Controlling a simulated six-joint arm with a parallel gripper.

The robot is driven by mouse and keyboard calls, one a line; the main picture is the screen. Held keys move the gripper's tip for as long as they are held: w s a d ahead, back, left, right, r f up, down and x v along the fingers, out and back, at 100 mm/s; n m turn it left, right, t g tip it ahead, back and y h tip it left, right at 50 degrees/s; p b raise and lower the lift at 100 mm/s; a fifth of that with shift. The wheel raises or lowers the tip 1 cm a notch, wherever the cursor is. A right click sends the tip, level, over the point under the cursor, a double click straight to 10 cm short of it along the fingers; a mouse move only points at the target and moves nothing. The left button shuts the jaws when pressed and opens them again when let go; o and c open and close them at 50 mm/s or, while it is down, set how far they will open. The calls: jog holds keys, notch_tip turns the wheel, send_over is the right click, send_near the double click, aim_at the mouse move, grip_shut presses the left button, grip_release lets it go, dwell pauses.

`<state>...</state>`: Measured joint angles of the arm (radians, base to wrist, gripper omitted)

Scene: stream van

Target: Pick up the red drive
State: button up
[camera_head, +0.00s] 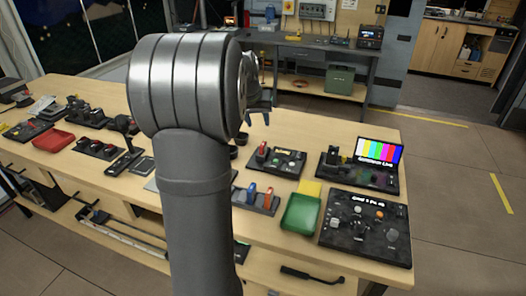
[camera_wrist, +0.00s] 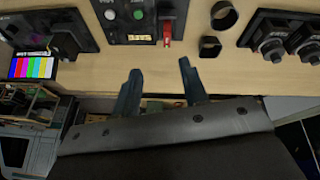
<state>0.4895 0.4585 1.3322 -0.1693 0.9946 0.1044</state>
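A small upright red piece (camera_head: 268,198), which looks like the red drive, stands in a dark holder (camera_head: 238,201) beside a blue one (camera_head: 251,194) on the wooden table. My gripper (camera_wrist: 160,67) is open, with nothing between its two fingers. In the head view my gripper (camera_head: 260,113) is partly hidden behind my arm, above the back part of the table. In the wrist view a red lever-like piece (camera_wrist: 167,35) on a dark panel (camera_wrist: 135,20) lies beyond the fingertips. I cannot make out the holder with the red and blue pieces in the wrist view.
A green tray (camera_head: 288,221) and yellow pad (camera_head: 311,187) lie right of the holder. A control box (camera_head: 340,236) and a colour-bar screen (camera_head: 379,151) stand further right. A red tray (camera_head: 66,140) and several dark devices fill the left. My arm hides the table's middle.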

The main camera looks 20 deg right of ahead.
jog(key=w+a+m, duration=0.1)
jog(key=m, duration=0.2)
send_near(262, 144)
jog(key=x, duration=0.4)
jog(key=shift+s+a+f, duration=0.15)
jog(key=shift+a+f, duration=0.05)
jog(key=shift+f, duration=0.35)
jog(key=shift+d+x, duration=0.15)
jog(key=shift+x, duration=1.2)
jog(key=shift+d+x, duration=0.2)
jog(key=shift+x, duration=1.1)
jog(key=shift+r, duration=0.2)
jog(key=shift+c, duration=0.2)
grip_shut()
